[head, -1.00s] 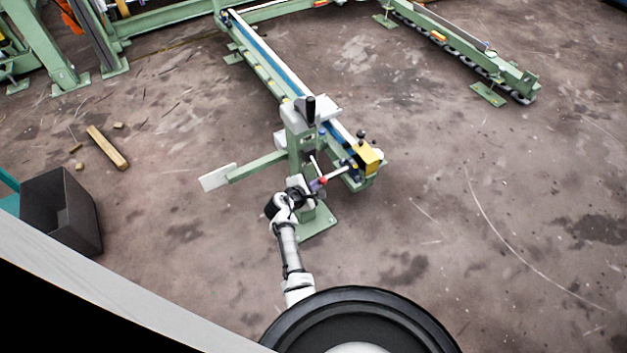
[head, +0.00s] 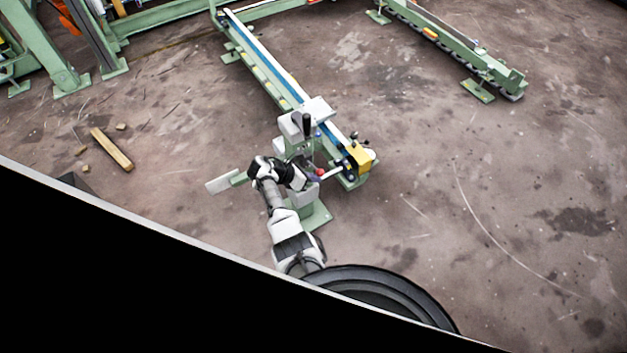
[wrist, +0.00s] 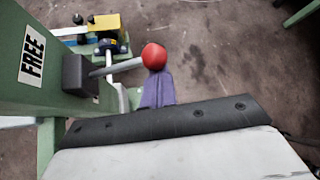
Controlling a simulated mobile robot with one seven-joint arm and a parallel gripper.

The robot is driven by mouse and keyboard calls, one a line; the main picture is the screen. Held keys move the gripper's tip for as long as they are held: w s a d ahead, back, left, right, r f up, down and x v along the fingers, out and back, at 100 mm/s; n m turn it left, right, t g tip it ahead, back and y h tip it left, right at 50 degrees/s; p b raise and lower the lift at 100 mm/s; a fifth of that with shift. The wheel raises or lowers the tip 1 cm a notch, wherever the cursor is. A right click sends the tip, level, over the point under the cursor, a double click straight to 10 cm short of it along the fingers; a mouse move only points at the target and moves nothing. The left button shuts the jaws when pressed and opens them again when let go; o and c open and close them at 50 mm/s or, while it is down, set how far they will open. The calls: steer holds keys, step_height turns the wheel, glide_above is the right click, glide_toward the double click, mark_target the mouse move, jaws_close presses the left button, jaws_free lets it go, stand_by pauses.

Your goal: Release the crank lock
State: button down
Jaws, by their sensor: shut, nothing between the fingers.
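The crank lock lever shows in the wrist view as a grey rod with a red ball knob (wrist: 154,56), coming out of a dark block (wrist: 80,75) on a green post. A white label reading "FREE" (wrist: 32,57) is on the post beside the block. My gripper (wrist: 158,78) is shut and empty, its purple fingertips right at the near side of the red knob. I cannot tell whether they touch it. In the head view the red knob (head: 320,172) shows small beside my gripper (head: 313,177), and my arm partly covers the post.
The stand's green foot plate (head: 315,217) is on the floor. A yellow block (head: 358,158) sits at the end of the long blue-and-green rail (head: 262,58). A pale plate (head: 220,184) sticks out left. Wood pieces (head: 112,150) lie further left. The right floor is open.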

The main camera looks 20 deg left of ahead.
steer(key=r, duration=0.1)
steer(key=r+n+h, duration=0.1)
steer(key=w+a+b, duration=0.1)
steer(key=shift+a+r+g+h, duration=0.1)
steer(key=shift+r+g+h, duration=0.2)
steer(key=shift+r+g, duration=0.1)
steer(key=shift+a+r, duration=0.1)
steer(key=shift+r, duration=0.05)
stand_by(0.4)
step_height(320, 180, down, 3)
steer(key=s, duration=0.3)
steer(key=v, duration=0.9)
steer(key=shift+w+a, duration=0.15)
steer(key=shift+w, duration=0.15)
